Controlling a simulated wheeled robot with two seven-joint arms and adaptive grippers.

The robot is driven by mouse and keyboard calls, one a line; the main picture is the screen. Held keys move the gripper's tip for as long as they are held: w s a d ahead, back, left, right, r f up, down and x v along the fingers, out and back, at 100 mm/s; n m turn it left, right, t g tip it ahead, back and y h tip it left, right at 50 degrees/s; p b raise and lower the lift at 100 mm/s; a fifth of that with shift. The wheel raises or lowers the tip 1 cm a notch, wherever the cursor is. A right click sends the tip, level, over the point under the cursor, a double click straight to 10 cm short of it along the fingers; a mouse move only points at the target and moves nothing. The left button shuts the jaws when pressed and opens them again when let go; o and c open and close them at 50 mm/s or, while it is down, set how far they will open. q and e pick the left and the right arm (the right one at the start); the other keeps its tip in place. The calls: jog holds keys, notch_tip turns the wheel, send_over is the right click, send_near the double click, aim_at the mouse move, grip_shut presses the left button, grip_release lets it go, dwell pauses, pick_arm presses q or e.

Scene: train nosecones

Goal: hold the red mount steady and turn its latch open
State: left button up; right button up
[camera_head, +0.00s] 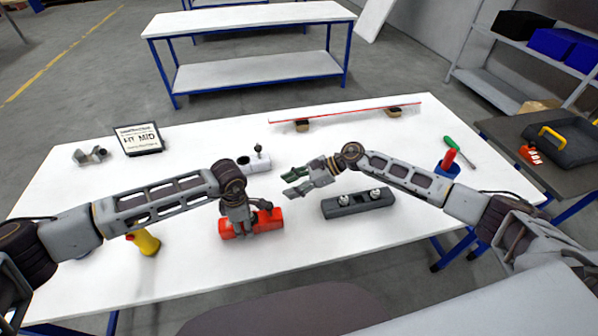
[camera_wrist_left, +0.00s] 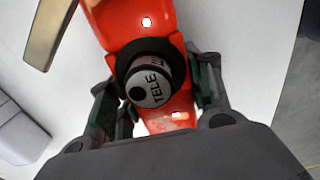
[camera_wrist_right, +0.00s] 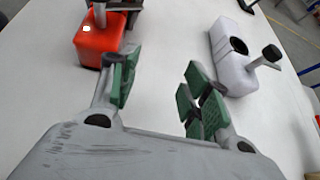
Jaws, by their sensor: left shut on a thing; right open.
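The red mount (camera_head: 226,229) lies on the white table (camera_head: 150,285) in front of me. My left gripper (camera_head: 238,228) is shut on it from above. In the left wrist view, the green finger pads of my left gripper (camera_wrist_left: 160,98) sit on both sides of the red mount (camera_wrist_left: 178,108), around a dark round part (camera_wrist_left: 152,85) lettered "TELE". A metal lever, which looks like the latch (camera_wrist_left: 47,32), sticks out beside it. My right gripper (camera_head: 287,182) is open and empty, right of the red mount and above the table. In the right wrist view the mount (camera_wrist_right: 97,42) is left of my right gripper (camera_wrist_right: 162,75).
A white mount (camera_wrist_right: 232,62) with a lever stands behind the red one. A dark grey block (camera_head: 345,211) with silver knobs lies to the right.

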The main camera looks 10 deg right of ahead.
jog(key=shift+s+r+n+g, duration=0.3)
jog(key=shift+r+n+g, duration=0.45)
jog(key=shift+n+g, duration=0.45)
notch_tip(320, 180, up, 6)
jog(key=s+d+n+g, duration=0.1)
jog(key=d+n+g, duration=0.1)
jog(key=n+g, duration=0.2)
jog(key=shift+s+g+h, duration=0.15)
jog(key=shift+g+h, duration=0.15)
jog(key=shift+g, duration=0.5)
jog(key=shift+r, duration=0.1)
